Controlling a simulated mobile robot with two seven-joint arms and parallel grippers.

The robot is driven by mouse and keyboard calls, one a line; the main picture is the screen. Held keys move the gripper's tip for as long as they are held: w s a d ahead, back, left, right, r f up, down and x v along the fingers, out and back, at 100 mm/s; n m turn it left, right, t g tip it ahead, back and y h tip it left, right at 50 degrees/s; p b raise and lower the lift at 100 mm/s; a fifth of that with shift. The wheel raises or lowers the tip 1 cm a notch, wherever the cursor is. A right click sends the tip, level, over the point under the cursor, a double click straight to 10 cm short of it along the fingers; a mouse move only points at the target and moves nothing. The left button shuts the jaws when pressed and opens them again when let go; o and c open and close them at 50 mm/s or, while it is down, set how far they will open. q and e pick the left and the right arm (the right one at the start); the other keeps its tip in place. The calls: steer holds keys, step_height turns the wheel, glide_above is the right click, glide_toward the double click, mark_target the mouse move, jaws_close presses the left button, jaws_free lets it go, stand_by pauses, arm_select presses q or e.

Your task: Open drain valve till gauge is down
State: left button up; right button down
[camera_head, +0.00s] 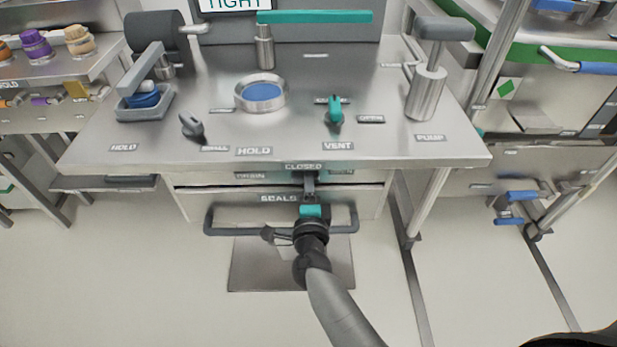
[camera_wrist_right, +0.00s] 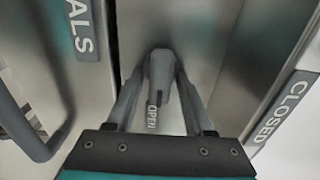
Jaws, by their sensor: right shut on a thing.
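The drain valve's grey lever (camera_head: 309,182) is on the bench's front face, below the CLOSED label (camera_head: 303,166) and beside the DRAIN label (camera_head: 263,176). My right gripper (camera_head: 311,204) reaches up to it from below. In the right wrist view, my right gripper (camera_wrist_right: 162,88) is shut on the grey lever (camera_wrist_right: 160,66), one finger on each side. An OPEN label (camera_wrist_right: 152,118) shows between the fingers, and the CLOSED label (camera_wrist_right: 283,110) is at the right. No gauge is clearly readable. My left gripper is out of view.
A SEALS drawer (camera_head: 279,198) with a dark bar handle (camera_head: 232,232) sits close to my right gripper.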

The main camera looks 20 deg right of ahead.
stand_by(0.4)
steer(key=c, duration=0.6)
jaws_free()
steer(key=shift+c, duration=0.2)
steer(key=shift+s+a, duration=0.2)
steer(key=shift+s, duration=0.25)
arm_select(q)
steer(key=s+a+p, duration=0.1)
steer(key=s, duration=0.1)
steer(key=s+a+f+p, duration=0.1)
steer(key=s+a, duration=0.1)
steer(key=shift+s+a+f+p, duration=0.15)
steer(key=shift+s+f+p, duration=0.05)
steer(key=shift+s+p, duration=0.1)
arm_select(e)
steer(key=v, duration=1.4)
steer(key=shift+s, duration=0.15)
